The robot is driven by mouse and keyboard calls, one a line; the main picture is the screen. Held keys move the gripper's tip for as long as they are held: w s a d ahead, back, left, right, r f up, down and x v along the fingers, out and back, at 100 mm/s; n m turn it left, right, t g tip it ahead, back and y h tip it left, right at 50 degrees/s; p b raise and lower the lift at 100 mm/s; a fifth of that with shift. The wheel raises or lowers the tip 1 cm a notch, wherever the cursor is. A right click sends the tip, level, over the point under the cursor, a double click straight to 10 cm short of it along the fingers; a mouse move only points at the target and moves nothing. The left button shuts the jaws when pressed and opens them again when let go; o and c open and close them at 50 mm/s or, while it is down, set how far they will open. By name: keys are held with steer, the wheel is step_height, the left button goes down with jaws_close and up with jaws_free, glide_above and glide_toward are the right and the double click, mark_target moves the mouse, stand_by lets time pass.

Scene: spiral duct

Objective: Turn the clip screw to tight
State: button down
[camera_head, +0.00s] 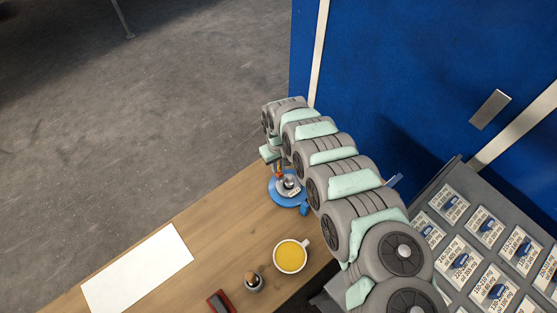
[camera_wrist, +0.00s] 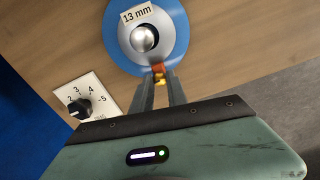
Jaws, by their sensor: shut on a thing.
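A blue round fixture (camera_wrist: 179,58) with a grey-white ring and a shiny silver ball in its middle is at the top of the wrist view. It carries a "13 mm" label (camera_wrist: 137,15). A small orange and yellow piece, seemingly the clip screw (camera_wrist: 158,69), sits at the fixture's lower edge. My gripper (camera_wrist: 160,79) is shut on this piece, and its fingers partly hide it. How far the screw is turned cannot be seen. In the head view the blue fixture (camera_head: 284,201) is on the wooden table, under the end of my arm.
A black dial (camera_wrist: 80,108) with a numbered plate is left of my fingers. A cup of yellow liquid (camera_head: 290,257), a small round-topped item (camera_head: 253,281), a dark red block (camera_head: 219,302) and a white sheet (camera_head: 138,269) lie on the table. A grey labelled rack (camera_head: 449,236) stands right.

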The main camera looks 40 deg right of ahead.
steer(key=m+p, duration=0.1)
steer(key=m, duration=0.3)
steer(key=shift+w+r+m+p, duration=0.1)
steer(key=shift+m+p, duration=0.2)
steer(key=shift+p, duration=0.05)
steer(key=m+b, duration=0.1)
steer(key=m, duration=0.3)
steer(key=shift+a+m, duration=0.1)
steer(key=shift+m, duration=0.2)
steer(key=m, duration=0.4)
steer(key=shift+m, duration=0.3)
steer(key=shift+m+b, duration=0.65)
steer(key=shift+m, duration=2.05)
steer(key=c, duration=1.3)
jaws_free()
